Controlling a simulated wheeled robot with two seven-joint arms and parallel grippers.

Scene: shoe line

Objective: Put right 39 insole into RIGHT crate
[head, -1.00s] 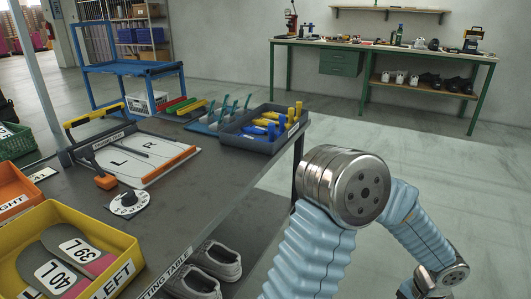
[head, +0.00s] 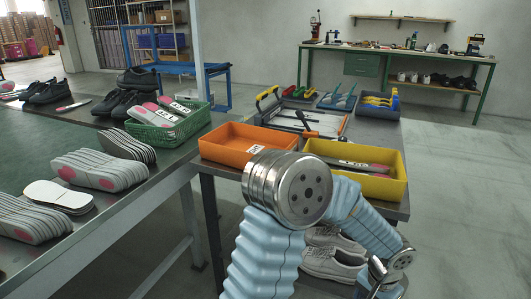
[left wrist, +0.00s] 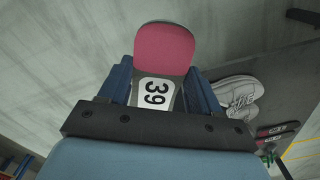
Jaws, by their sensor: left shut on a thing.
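The held insole (left wrist: 163,50) has a pink heel and a white label reading 39; any side letter is not readable. My left gripper (left wrist: 163,88) is shut on it in the left wrist view, with a blue finger on each side. The orange crate (head: 222,152), labelled RIGHT in the earlier view, stands on the sorting table left of the yellow crate (head: 385,187). The yellow crate holds at least one insole (head: 352,165). An arm of mine hides part of the orange crate's front.
A green basket (head: 170,135) of labelled insoles stands on the left table (head: 130,222), with stacks of insoles and black shoes. Grey sneakers (head: 330,263) sit below the sorting table. A sizing board (head: 300,118) and trays lie behind the crates. Open floor is at the right.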

